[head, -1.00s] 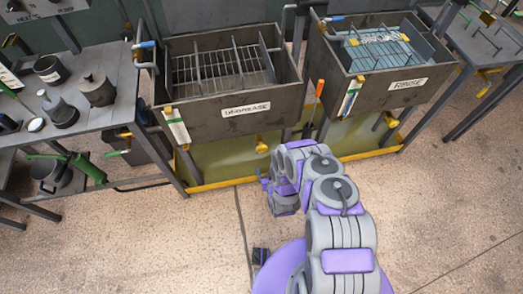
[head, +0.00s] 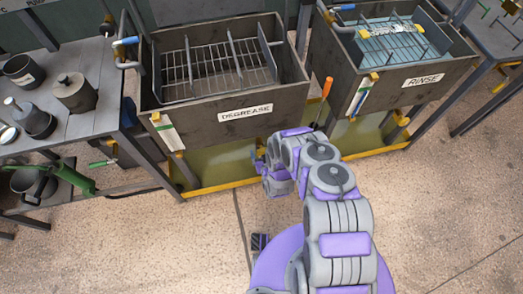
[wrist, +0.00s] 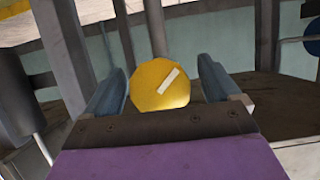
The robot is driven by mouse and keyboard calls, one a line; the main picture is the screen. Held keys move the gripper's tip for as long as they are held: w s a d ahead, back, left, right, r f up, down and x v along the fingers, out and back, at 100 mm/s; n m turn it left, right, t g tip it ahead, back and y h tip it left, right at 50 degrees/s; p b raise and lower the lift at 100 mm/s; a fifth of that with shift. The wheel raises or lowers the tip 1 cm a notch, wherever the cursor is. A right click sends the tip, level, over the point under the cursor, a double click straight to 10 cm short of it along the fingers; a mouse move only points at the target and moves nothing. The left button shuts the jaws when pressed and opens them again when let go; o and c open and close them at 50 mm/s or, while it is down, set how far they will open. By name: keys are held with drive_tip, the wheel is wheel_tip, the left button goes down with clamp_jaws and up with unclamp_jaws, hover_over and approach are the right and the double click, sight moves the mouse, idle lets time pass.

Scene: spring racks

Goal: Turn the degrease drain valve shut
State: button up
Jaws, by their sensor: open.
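The degrease drain valve's round yellow knob (wrist: 150,96) shows in the wrist view, with a pale bar mark slanting up to the right on its face. My gripper (wrist: 162,68) is open, with one blue-grey finger on each side of the knob. A gap shows on the right; contact on the left cannot be told. In the head view my gripper (head: 268,172) is below the front of the degrease tank (head: 200,122), and my arm hides most of the valve.
The rinse tank (head: 400,95) stands to the right, with its own yellow knob (head: 401,118) below. A bench (head: 90,125) with pots is at the left. A yellow-edged tray (head: 215,187) lies under the tanks.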

drive_tip(key=shift+d, duration=0.2)
drive_tip(key=shift+a, duration=0.2)
drive_tip(key=c, duration=1)
drive_tip(key=shift+o, duration=0.2)
drive_tip(key=shift+d+m+y, duration=0.1)
drive_tip(key=shift+m+y, duration=0.6)
drive_tip(key=shift+m, duration=0.3)
drive_tip(key=shift+s, duration=0.1)
drive_tip(key=o, duration=1)
drive_tip(key=shift+c, duration=0.2)
